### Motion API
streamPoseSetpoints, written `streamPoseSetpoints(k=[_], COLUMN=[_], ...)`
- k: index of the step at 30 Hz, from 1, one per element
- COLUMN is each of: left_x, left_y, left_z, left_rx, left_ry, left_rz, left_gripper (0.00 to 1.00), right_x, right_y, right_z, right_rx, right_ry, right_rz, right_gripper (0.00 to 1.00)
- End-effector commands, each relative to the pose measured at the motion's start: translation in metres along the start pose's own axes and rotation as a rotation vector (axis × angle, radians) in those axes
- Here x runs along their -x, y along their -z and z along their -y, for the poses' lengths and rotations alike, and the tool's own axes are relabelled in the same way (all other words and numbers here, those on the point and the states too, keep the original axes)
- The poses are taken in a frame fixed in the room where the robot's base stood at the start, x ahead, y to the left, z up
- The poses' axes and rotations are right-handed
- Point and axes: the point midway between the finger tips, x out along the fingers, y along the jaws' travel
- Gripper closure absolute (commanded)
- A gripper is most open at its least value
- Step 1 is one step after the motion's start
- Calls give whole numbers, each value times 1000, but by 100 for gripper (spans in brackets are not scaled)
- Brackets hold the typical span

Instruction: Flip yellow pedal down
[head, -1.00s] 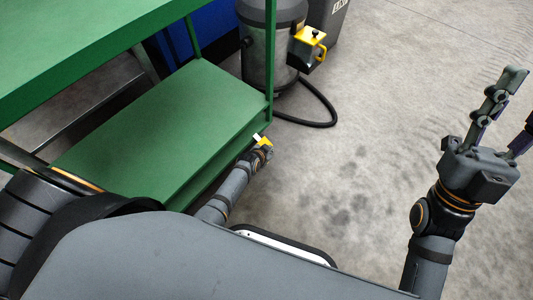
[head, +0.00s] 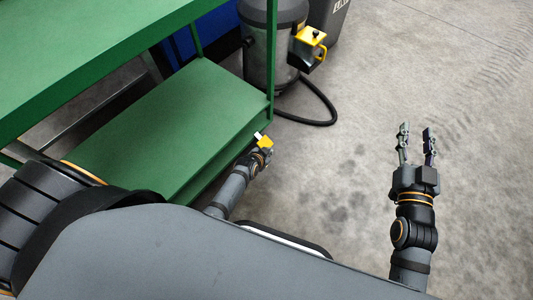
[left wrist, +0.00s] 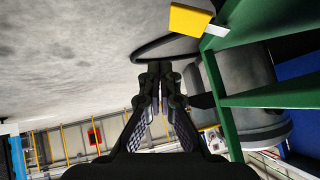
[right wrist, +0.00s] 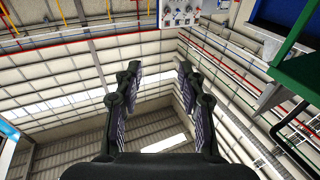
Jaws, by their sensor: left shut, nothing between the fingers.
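A small yellow pedal (head: 264,142) with a pale white part stands by the corner of the green bench's lower shelf. It shows again at the top of the left wrist view (left wrist: 190,20). My left gripper (head: 264,153) is close by the pedal in the head view; contact cannot be made out. In the left wrist view its fingers (left wrist: 160,72) are together and empty, with the pedal above and to the right of them. My right gripper (head: 416,128) is open and empty over the floor at the right, its fingers (right wrist: 157,72) apart.
The green bench (head: 165,130) fills the left side, with a post at its corner. Behind it stand a grey drum-shaped machine (head: 262,70), a yellow-topped box (head: 311,36) and a black hose (head: 310,122) on the floor. The floor at the right is clear.

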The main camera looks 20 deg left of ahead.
Motion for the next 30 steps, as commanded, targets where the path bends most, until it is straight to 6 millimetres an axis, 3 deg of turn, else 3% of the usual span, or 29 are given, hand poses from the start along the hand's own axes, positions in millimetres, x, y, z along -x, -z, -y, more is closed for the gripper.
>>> streamPoseSetpoints(k=[8,18,24,30], left_x=[13,26,30,31], left_y=[1,0,0,0], left_z=[-2,-6,-6,-6], left_rx=[0,0,0,0], left_ry=[0,0,0,0], left_rz=[0,0,-1,-1], left_gripper=[100,100,100,100], right_x=[19,60,78,84], right_y=[-66,-135,-158,-164], right_z=[2,7,10,10], right_rx=[-23,-49,-59,-62], right_ry=[4,15,21,22], right_rz=[271,580,687,717], right_gripper=[60,60,60,60])
